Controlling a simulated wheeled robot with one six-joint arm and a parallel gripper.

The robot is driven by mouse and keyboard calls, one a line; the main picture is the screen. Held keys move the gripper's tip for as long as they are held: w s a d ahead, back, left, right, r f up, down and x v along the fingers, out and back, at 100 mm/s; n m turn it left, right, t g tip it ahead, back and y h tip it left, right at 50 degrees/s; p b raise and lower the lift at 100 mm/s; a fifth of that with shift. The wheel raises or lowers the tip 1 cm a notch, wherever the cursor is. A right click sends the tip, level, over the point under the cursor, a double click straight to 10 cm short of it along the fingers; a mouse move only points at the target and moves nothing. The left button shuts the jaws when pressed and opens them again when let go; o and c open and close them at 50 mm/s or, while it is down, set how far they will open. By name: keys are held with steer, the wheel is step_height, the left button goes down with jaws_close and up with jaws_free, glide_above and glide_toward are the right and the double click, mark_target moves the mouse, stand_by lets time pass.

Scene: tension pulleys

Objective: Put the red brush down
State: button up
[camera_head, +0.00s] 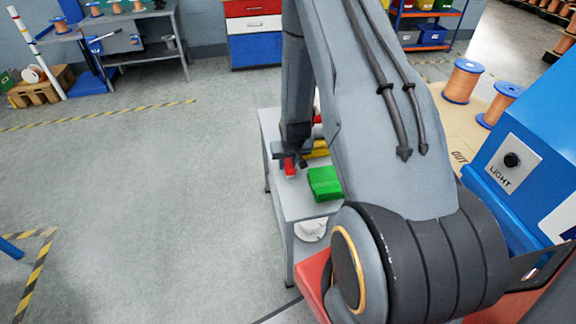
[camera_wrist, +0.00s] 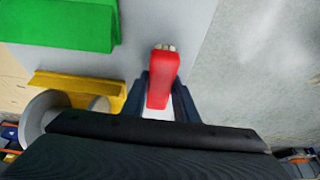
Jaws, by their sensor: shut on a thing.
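The red brush (camera_wrist: 164,75) is a small red block with pale bristles at its far end in the wrist view. My gripper (camera_wrist: 163,88) is shut on it, one dark finger on each side. In the head view the red brush (camera_head: 290,167) shows at the end of my arm, over or on the left part of a grey table (camera_head: 291,200). I cannot tell whether the brush touches the tabletop. My arm hides much of the table and most of my gripper in the head view.
A green block (camera_head: 325,183) lies on the table beside the brush. A yellow thing (camera_head: 317,150) lies farther back, with a pale round spool (camera_wrist: 40,118) near it in the wrist view. A white item (camera_head: 311,230) sits on the lower shelf. Open floor lies left.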

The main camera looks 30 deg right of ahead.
steer(key=shift+f, duration=0.8)
steer(key=shift+f, duration=0.1)
steer(key=o, duration=1)
steer(key=b+v, duration=0.1)
steer(key=v, duration=1.1)
steer(key=shift+b, duration=0.4)
steer(key=s+a+r+n+g, duration=0.1)
steer(key=s+a+r, duration=0.4)
steer(key=s, duration=0.1)
steer(key=s+a+r+n+g, duration=0.1)
steer(key=s+a+r, duration=0.4)
steer(key=s+r, duration=0.1)
steer(key=s+a+r+n+g+y, duration=0.1)
steer(key=s+a+r, duration=0.4)
steer(key=s+a, duration=0.1)
steer(key=shift+s+r+g, duration=0.15)
steer(key=shift+r+g, duration=0.1)
steer(key=shift+g, duration=0.05)
steer(key=shift+d, duration=0.1)
